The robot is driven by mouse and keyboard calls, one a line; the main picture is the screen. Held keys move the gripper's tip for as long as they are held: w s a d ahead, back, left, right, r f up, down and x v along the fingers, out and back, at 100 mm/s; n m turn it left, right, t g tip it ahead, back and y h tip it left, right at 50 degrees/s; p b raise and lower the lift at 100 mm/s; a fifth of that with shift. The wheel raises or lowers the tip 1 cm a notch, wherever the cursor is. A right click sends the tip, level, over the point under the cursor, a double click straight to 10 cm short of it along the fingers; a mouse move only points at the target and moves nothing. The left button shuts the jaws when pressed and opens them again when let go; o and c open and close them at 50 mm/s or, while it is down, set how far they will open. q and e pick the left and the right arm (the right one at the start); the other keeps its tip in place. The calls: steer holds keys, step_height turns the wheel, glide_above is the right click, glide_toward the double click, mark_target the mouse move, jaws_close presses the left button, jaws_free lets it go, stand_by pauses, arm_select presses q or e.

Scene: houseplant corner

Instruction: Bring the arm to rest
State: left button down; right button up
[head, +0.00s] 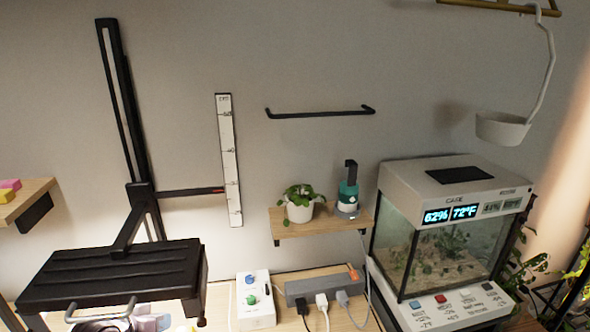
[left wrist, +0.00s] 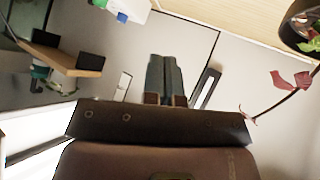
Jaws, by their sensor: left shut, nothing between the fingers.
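My left gripper (left wrist: 162,62) shows in the left wrist view. Its two grey-green fingers lie side by side, shut with nothing between them. The dark brown body behind them fills the lower part of that view. The fingers are apart from every object, with the grey wall behind them. In the head view I cannot clearly make out the left gripper; a round dark part at the bottom left is mostly cut off. My right gripper is in neither view.
A black slatted lamp (head: 115,272) hangs on a wall rail, lower left. A wooden shelf (head: 332,232) bears a potted plant (head: 300,205) and teal bottle (head: 348,190). A glass terrarium (head: 440,255) stands right. A white button box (head: 254,300) and power strip (head: 320,284) are below.

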arm_select(q)
steer(key=s+d+f+t+y+b, duration=0.1)
steer(key=s+f, duration=0.4)
steer(key=s, duration=0.6)
steer(key=s+d+f+t+y+b, duration=0.1)
steer(key=s+d+f+y+b, duration=0.1)
steer(key=s, duration=0.9)
step_height(320, 180, down, 4)
steer(key=shift+d+r+y, duration=0.1)
steer(key=shift+d+y, duration=0.7)
steer(key=shift+d, duration=0.4)
steer(key=shift+s, duration=0.1)
